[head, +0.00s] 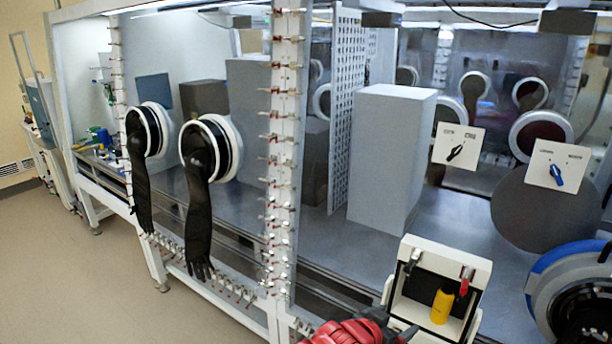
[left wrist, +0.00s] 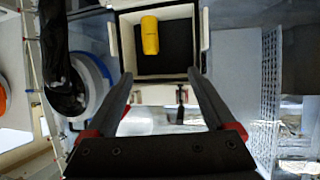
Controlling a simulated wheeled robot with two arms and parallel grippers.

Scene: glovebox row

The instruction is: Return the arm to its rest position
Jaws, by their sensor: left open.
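My left arm, with red parts, comes in at the bottom of the head view. Its dark left gripper (head: 396,326) is partly cut off there, just left of a small white open box. In the left wrist view the two fingers of the left gripper (left wrist: 160,78) are apart with nothing held between them. They point toward the box, whose pale wall (left wrist: 127,42) shows beyond the fingertips. My right gripper is in neither view.
The white box (head: 452,260) holds a yellow cylinder (head: 441,306), also in the wrist view (left wrist: 150,35). Black gloves (head: 198,215) hang from ports at left. A blue-rimmed round port (head: 545,275) is at right. Two white dial plates (head: 458,146) (head: 556,166) sit on the front. Open floor (head: 70,270) lies at left.

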